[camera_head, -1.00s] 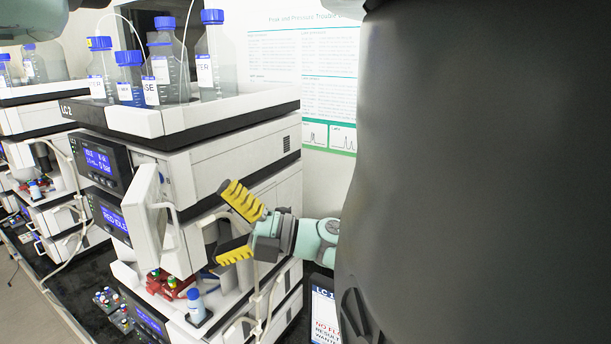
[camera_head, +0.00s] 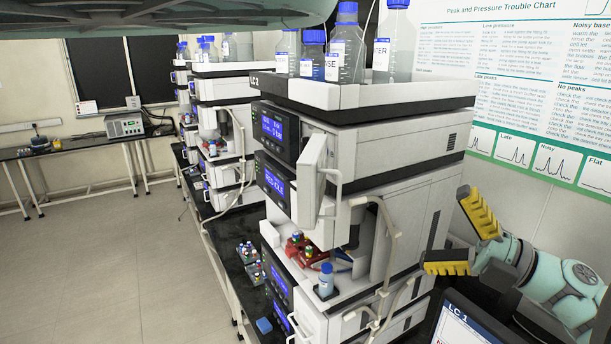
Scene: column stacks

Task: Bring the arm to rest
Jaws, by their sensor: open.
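My gripper (camera_head: 462,236) is at the right of the head view, its two yellow ridged fingers spread wide apart with nothing between them. The fingers point left, toward the right side of the LC-2 instrument stack (camera_head: 400,140). My gripper appears apart from the stack. My arm (camera_head: 560,285) runs from the gripper to the lower right corner of the picture.
The stack's white door (camera_head: 312,180) stands open, with red fittings (camera_head: 299,245) and a blue-capped vial (camera_head: 326,280) below it. Bottles (camera_head: 345,45) stand on top. A screen marked LC-1 (camera_head: 462,330) is below my gripper. Open floor (camera_head: 140,260) lies left.

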